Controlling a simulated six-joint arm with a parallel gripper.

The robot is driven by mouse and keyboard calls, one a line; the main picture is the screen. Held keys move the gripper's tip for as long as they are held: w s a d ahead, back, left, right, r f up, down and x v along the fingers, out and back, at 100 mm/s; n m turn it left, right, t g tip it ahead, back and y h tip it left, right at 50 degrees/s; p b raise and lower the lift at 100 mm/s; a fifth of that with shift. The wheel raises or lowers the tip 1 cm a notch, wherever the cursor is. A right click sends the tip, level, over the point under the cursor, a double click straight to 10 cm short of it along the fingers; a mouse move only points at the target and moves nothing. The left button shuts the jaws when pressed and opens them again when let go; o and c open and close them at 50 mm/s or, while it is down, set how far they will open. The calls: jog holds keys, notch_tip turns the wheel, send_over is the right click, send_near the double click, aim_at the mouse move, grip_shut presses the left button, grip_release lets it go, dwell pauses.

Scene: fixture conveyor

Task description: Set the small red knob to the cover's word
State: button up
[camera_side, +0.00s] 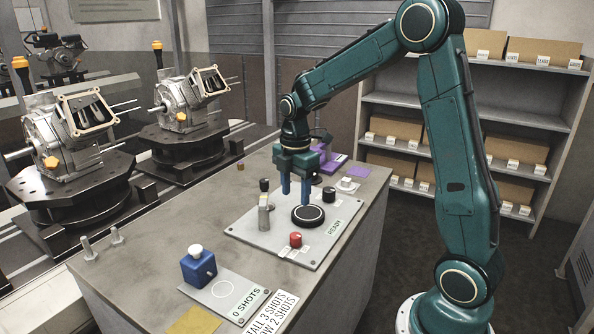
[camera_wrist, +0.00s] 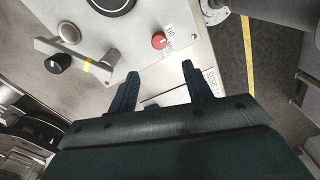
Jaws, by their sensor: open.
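The small red knob (camera_side: 295,239) stands on the near part of a light grey panel (camera_side: 262,243), with small white labels beside it. It also shows in the wrist view (camera_wrist: 158,40), beyond my fingertips; the label words there are too small to read surely. My gripper (camera_side: 296,197) is open and empty, pointing down over the panel, behind the red knob in the side view. Its two fingers stand apart in the wrist view (camera_wrist: 160,72). A label reading READY (camera_side: 335,228) lies at the panel's right edge. I cannot tell which part is the cover.
A black round disc (camera_side: 308,215), a metal lever (camera_side: 264,213) and black knobs (camera_side: 329,194) crowd the panel. A blue block (camera_side: 198,267) stands by a "0 SHOTS" plate (camera_side: 222,297). Engines on turntables (camera_side: 183,140) line the left. The bench front-left is mostly clear.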

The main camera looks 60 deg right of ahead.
aim_at(295, 235)
jog(key=shift+w+d+f, duration=0.1)
jog(key=shift+d+f, duration=0.05)
jog(key=shift+f, duration=0.05)
notch_tip(295, 235, down, 14)
jog(key=shift+r, duration=0.1)
dwell(0.8)
jog(key=c, duration=1)
